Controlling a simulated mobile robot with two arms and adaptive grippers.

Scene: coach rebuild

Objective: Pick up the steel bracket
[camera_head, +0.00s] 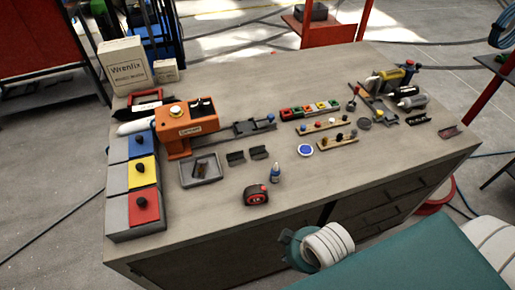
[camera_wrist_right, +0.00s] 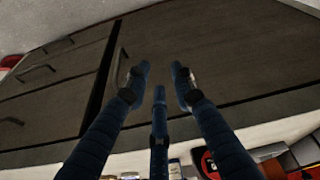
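Two small dark angled pieces, which look like brackets, lie side by side on the workbench in the head view: a left one (camera_head: 235,157) and a right one (camera_head: 258,153). Another dark angled piece (camera_head: 448,132) lies near the bench's right edge. I cannot tell which is the steel bracket. My right gripper (camera_wrist_right: 160,84) shows in the wrist view with its three dark blue fingers apart and nothing between them, in front of the bench's drawer side. It is away from these pieces. My left gripper is not in view.
The front right of the top is clear.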

